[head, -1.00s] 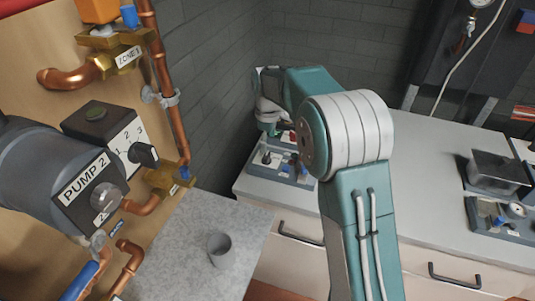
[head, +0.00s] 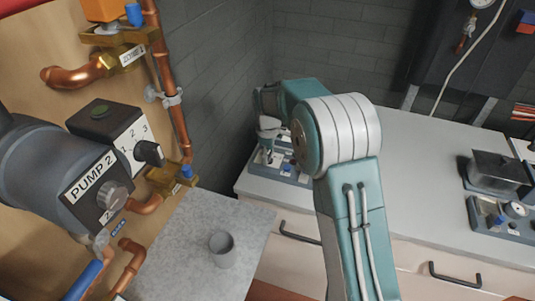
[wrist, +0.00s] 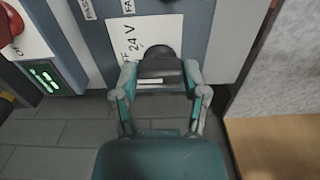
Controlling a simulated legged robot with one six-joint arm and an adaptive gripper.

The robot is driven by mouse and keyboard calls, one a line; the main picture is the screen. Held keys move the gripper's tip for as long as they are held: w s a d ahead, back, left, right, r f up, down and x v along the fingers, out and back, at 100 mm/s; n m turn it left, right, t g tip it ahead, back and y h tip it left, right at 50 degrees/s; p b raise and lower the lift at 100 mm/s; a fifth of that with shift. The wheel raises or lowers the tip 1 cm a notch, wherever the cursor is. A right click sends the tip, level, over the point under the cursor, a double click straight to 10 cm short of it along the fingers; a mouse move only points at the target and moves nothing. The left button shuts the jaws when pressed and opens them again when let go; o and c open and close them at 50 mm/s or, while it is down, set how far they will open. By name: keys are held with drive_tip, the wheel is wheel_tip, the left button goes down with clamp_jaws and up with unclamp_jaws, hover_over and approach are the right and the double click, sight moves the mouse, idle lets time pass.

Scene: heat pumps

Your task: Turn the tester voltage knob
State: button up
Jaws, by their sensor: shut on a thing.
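In the wrist view, a dark knob (wrist: 159,56) sits on the tester's face (wrist: 190,20), beside a white label (wrist: 139,40) reading "24 V". Part of another word ending in "FF" shows at the label's left. My gripper (wrist: 160,78) has its two fingers on either side of the knob and is shut on it. A pale line shows on the dark part between the fingers. In the head view, my gripper (head: 268,126) reaches down over the tester (head: 290,176) on the counter; my arm hides part of it.
A red knob (wrist: 10,24) and a lit green display (wrist: 44,76) are at the left in the wrist view. In the head view, the brick wall (head: 225,85) is close behind my wrist. A grey cup (head: 222,249) stands on the slab. The counter's middle (head: 420,175) is clear.

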drive_tip(key=shift+f+m, duration=0.1)
drive_tip(key=shift+m, duration=0.3)
drive_tip(key=m, duration=0.3)
drive_tip(key=shift+m, duration=2.5)
drive_tip(key=o, duration=1.2)
drive_tip(key=shift+f, duration=0.1)
drive_tip(key=shift+c, duration=0.2)
drive_tip(key=shift+a, duration=0.1)
drive_tip(key=shift+r, duration=0.2)
wheel_tip(320, 180, up, 12)
drive_tip(key=shift+f, duration=0.15)
